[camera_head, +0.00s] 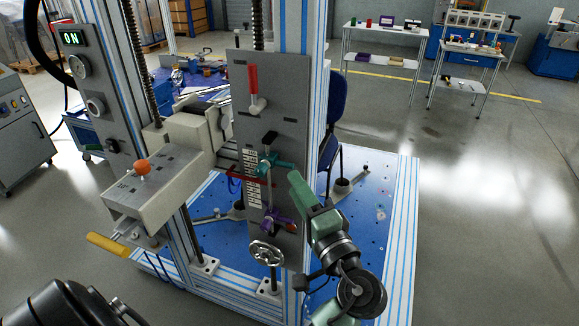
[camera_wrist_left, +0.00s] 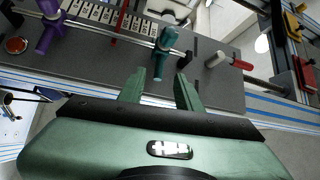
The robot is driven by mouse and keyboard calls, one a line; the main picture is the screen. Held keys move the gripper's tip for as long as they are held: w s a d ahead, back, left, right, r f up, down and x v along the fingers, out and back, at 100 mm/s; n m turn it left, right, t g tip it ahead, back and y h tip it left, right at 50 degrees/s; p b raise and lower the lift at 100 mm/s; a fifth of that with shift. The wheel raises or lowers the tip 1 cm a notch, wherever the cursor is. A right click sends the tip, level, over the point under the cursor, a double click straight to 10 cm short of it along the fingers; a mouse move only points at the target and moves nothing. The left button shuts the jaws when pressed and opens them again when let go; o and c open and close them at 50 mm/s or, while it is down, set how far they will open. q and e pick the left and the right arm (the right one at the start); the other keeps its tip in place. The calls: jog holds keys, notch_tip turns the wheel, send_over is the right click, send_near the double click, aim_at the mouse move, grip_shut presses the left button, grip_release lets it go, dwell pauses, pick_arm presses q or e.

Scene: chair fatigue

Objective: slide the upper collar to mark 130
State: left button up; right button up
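The upper collar, teal with a handle, sits on a vertical rod of the grey panel in the head view (camera_head: 275,164) and in the wrist view (camera_wrist_left: 165,45). The lower collar, purple, sits below it (camera_head: 274,218) and also shows in the wrist view (camera_wrist_left: 48,30). A red pointer (camera_head: 240,178) crosses the scale. My left gripper (camera_head: 293,176) is beside the teal collar. My right gripper is out of view.
The grey panel (camera_head: 290,100) carries a red-handled lever (camera_head: 254,88) above and a handwheel (camera_head: 266,253) below. A beige block with an orange knob (camera_head: 141,168) juts out at left. A blue chair (camera_head: 334,120) stands behind.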

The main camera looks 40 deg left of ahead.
aim_at(278, 161)
pick_arm(q)
jog(key=p+x, duration=0.1)
jog(key=x, duration=0.5)
jog(key=shift+w+a, duration=0.2)
jog(key=shift+a, duration=0.1)
grip_shut()
dwell(1.1)
